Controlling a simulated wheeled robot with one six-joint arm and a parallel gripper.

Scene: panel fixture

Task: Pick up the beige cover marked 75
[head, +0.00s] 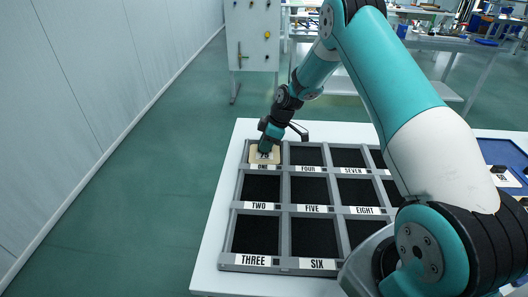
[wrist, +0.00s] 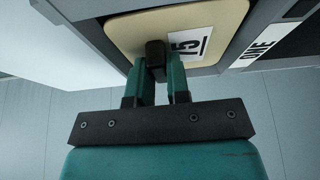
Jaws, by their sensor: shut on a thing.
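The beige cover marked 75 (head: 264,158) lies in the compartment labelled ONE, at the far left corner of the grey panel fixture (head: 285,212). In the wrist view the beige cover (wrist: 121,34) fills the top, with its white 75 label (wrist: 190,42) partly hidden by the fingers. My gripper (head: 264,149) is over the cover.
The other visible compartments, such as TWO (head: 260,188) and FIVE (head: 312,193), look dark and empty. The fixture stands on a white table (head: 212,255). A blue tray (head: 500,152) is at the right. My arm hides part of the fixture's right side.

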